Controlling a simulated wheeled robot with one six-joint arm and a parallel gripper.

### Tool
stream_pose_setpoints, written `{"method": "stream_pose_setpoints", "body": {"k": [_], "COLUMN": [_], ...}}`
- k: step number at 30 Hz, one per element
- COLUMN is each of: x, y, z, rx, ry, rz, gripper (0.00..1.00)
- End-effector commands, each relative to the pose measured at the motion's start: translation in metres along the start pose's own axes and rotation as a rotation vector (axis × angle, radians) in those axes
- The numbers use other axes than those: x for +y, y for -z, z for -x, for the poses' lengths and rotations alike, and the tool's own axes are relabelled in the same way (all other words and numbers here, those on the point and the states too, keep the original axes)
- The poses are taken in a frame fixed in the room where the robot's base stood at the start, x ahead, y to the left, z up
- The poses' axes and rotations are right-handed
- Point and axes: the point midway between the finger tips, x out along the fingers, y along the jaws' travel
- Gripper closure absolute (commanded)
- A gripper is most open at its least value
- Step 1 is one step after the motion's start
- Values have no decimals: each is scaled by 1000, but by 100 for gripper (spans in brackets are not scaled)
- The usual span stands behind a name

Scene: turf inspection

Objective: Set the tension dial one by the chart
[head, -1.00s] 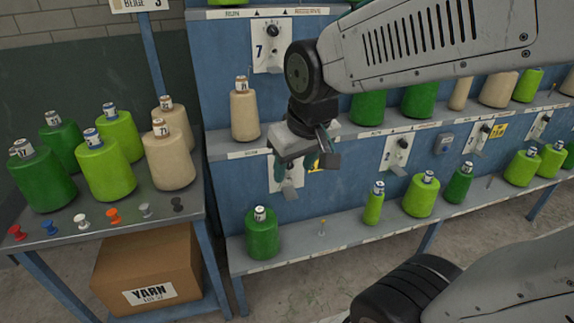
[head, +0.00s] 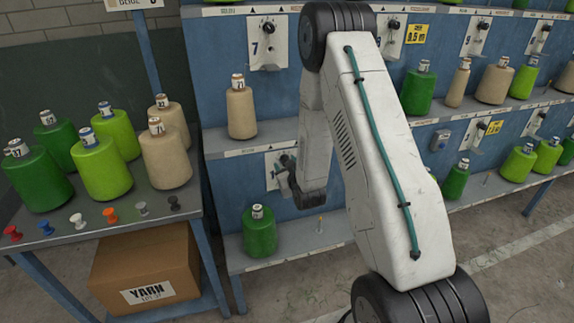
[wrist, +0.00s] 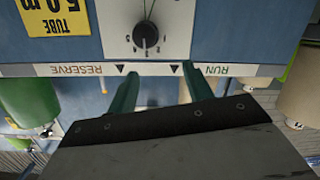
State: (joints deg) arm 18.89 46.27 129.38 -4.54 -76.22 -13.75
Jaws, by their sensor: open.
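In the wrist view a black dial (wrist: 146,37) with a ring of marks sits on a pale plate (wrist: 175,30), above a strip lettered RUN and RESERVE that appears upside down. My gripper (wrist: 161,92) is open, its two teal fingers apart below the dial, with nothing between them. Another dial plate, marked 7 (head: 267,42), is on the upper row. I cannot tell which dial is number one. No chart can be clearly made out.
A yellow label reading TUBE 5.0 m (wrist: 57,17) is beside the dial. Yarn cones stand on the shelves, such as a beige one (head: 241,110) and a green one (head: 259,232) near my gripper. A table (head: 110,220) with cones and pegs is at left.

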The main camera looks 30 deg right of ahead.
Motion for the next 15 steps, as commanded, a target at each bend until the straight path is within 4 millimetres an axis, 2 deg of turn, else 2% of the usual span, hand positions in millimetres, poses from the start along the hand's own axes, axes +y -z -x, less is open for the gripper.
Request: {"method": "stream_pose_setpoints", "body": {"k": [1,6,11,15], "x": [1,6,8,9], "y": [-18,-43,-48,-45], "z": [2,10,9,-9], "rx": [25,120,153,157], "ry": [-14,-55,-68,-70], "rz": [1,11,14,14], "gripper": [49,49,49,49]}}
